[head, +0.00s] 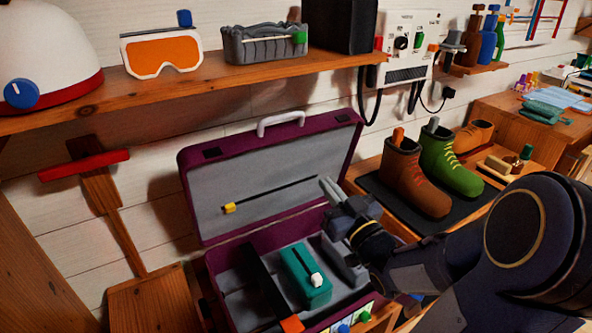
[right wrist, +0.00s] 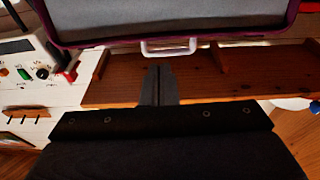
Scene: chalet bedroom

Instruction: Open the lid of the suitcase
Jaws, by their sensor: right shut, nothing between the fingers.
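The purple suitcase (head: 255,237) stands below the shelf with its lid (head: 250,150) raised, leaning back towards the wall. The lid's grey lining faces out and its white handle (head: 281,121) is at the top edge. My right gripper (head: 326,187) is shut and empty, in front of the lid's lower right part in the head view; I cannot tell whether it touches. In the right wrist view, the shut fingers (right wrist: 158,70) point towards the lid (right wrist: 170,22) and handle (right wrist: 169,47), seen upside down. My left gripper is not in view.
A teal box (head: 304,276) lies in the suitcase. A wooden shelf (head: 200,85) with a helmet (head: 48,60) and orange goggles (head: 160,53) runs above the lid. Boots (head: 414,178) stand on a dark mat to the right. A wooden shovel (head: 105,190) leans at the left.

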